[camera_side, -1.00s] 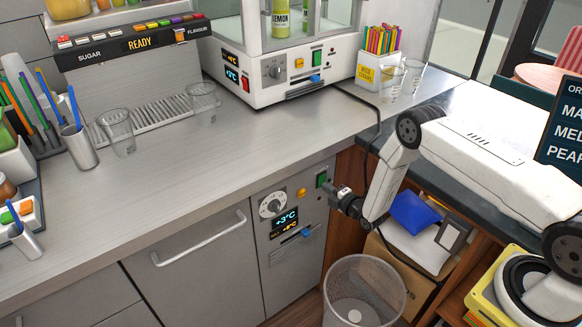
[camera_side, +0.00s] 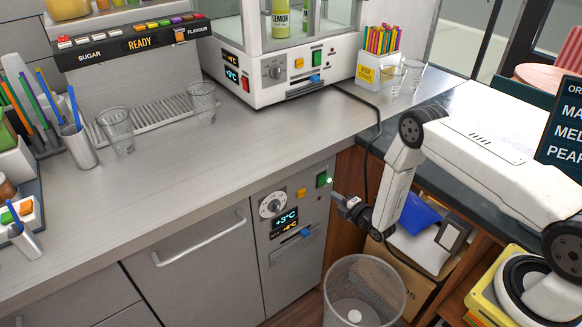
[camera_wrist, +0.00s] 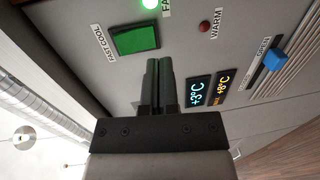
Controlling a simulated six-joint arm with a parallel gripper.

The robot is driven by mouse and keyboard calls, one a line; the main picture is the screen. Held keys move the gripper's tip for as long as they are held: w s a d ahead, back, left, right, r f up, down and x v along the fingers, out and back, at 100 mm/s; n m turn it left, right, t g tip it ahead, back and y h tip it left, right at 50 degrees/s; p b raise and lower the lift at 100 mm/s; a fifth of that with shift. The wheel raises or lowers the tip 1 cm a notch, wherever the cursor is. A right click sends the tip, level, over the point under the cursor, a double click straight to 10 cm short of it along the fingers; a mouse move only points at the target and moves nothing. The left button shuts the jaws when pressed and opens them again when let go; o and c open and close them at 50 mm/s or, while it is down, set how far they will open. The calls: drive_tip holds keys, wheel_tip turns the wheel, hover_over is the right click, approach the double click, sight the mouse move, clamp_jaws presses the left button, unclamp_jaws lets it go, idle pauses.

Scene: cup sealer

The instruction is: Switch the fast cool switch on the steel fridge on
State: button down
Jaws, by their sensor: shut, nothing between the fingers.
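The steel fridge (camera_side: 290,265) is built under the counter, its control panel at the right of its door. The green fast cool switch (camera_side: 322,180) sits at the panel's upper right; in the wrist view the green rocker (camera_wrist: 136,39) is beside the label FAST COOL. A small lamp by it glows bright in the side view (camera_side: 329,181) and green-white at the top of the wrist view (camera_wrist: 150,4). My gripper (camera_side: 337,197) is shut and empty, just right of and below the switch, apparently clear of it. Its fingers (camera_wrist: 159,64) cover some panel in the wrist view.
The panel also has a dial (camera_side: 272,205), an orange button (camera_side: 301,193), a temperature display (camera_side: 286,219) and a blue slider (camera_side: 306,232). A red lamp labelled WARM (camera_wrist: 204,27) looks unlit. A clear bin (camera_side: 364,290) stands below my gripper.

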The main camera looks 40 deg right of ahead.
drive_tip(key=s+f, duration=0.1)
drive_tip(key=s, duration=0.8)
drive_tip(key=shift+s, duration=0.3)
drive_tip(key=shift+f, duration=0.1)
drive_tip(key=w+a+r+m+g, duration=0.2)
drive_tip(key=w+r+m+g, duration=0.2)
drive_tip(key=r+m+g, duration=0.7)
drive_tip(key=s+a+r+m+g, duration=0.1)
drive_tip(key=s+a+r+m, duration=0.1)
drive_tip(key=s+r, duration=0.5)
drive_tip(key=s+a+r+m+g, duration=0.2)
drive_tip(key=s+r+m, duration=0.3)
drive_tip(key=s+r, duration=0.3)
drive_tip(key=s+a, duration=0.1)
drive_tip(key=s, duration=0.1)
drive_tip(key=shift+s+a+r, duration=0.3)
drive_tip(key=shift+a, duration=0.05)
idle(0.3)
